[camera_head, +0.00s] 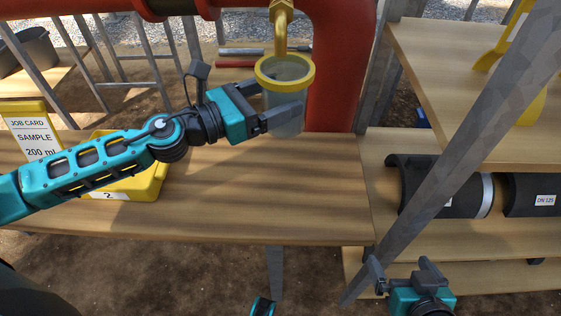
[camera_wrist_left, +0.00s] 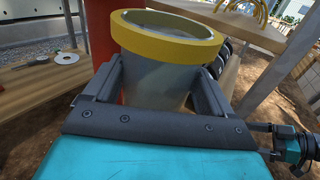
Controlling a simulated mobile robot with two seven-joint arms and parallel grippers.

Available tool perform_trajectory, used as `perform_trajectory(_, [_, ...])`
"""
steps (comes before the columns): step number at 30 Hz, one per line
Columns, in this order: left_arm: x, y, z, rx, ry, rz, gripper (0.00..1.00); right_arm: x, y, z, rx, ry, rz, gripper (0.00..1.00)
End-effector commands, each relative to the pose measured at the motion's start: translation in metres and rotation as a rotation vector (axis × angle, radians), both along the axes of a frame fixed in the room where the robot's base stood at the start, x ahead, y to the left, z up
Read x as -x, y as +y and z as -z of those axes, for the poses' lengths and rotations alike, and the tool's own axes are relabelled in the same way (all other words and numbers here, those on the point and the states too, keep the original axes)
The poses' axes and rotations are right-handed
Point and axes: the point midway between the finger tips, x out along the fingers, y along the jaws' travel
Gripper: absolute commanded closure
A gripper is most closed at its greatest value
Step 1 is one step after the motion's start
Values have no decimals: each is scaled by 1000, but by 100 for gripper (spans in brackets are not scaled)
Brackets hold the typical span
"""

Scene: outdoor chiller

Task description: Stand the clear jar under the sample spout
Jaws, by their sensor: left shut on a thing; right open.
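The clear jar (camera_head: 286,124) has a yellow rim and is upright over the back of the wooden bench (camera_head: 270,200). My left gripper (camera_head: 283,112) is shut on the jar's body below the rim. In the left wrist view the jar (camera_wrist_left: 158,82) stands between the two fingers of my left gripper (camera_wrist_left: 155,95). The brass sample spout (camera_head: 281,32) hangs from the red pipe just above the jar's mouth. I cannot tell whether the jar's base touches the bench. My right gripper (camera_head: 405,268) is open and empty at the lower right, in front of the shelf.
A yellow tray (camera_head: 150,185) and a job card reading "SAMPLE 200 ml" (camera_head: 33,135) are at the left. A thick red pipe (camera_head: 338,70) stands right behind the jar. A grey diagonal post (camera_head: 455,150) crosses the shelves with black pipe shells (camera_head: 465,192). The bench front is clear.

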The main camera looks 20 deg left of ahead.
Motion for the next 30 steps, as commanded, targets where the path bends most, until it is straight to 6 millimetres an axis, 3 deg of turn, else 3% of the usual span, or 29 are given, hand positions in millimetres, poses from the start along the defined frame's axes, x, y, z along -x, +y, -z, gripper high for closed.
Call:
perform_trajectory(11, [1,7,18,5,2,83,98,1,0,2,-3,3,4,0])
perform_trajectory(19, [1,8,67,5,3,89,98,1,0,27,-3,4,4,0])
perform_trajectory(30, [1,8,104,5,2,88,98,1,2,40,-6,11,-2,0])
